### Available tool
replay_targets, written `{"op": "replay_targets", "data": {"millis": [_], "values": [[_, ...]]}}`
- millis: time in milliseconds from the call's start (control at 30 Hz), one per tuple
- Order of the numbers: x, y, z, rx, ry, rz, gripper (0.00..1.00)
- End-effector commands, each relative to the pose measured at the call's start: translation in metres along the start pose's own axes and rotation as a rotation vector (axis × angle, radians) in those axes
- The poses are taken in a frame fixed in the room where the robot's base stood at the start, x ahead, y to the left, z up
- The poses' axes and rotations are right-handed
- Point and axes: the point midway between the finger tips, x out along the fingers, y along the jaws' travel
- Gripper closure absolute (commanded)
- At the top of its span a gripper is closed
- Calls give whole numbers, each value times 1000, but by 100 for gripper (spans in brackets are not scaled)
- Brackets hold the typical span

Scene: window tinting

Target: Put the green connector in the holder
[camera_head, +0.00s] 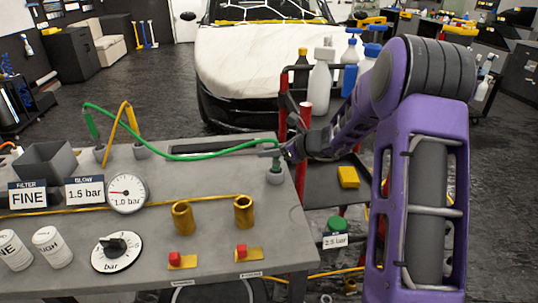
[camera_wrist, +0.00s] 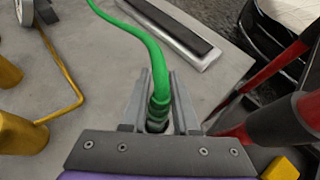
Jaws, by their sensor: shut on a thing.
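My gripper (camera_head: 272,152) is at the right end of the grey workbench, its fingers also showing in the wrist view (camera_wrist: 155,115). It is shut on the green connector (camera_wrist: 158,108), which sits between the two fingers at the end of a green hose (camera_head: 190,156). A small grey cup-like holder (camera_head: 275,177) stands on the bench directly below the gripper. The connector's lower end is mostly hidden by the fingers, so I cannot tell whether it is inside this holder or just above it.
Brass posts (camera_head: 243,212), a gauge (camera_head: 127,194) and a dial (camera_head: 117,252) are in front. A red-framed cart with bottles (camera_head: 321,85) stands beyond the bench's right edge.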

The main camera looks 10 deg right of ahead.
Motion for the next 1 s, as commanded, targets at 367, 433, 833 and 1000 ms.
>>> {"op": "replay_targets", "data": {"millis": [367, 433, 833, 1000], "values": [[4, 0, -6, -2, -1, -1, 100], [4, 0, -6, -2, -1, -1, 66], [3, 0, -6, -1, -1, 0, 42], [-5, -1, -2, -2, -1, -2, 42]]}}
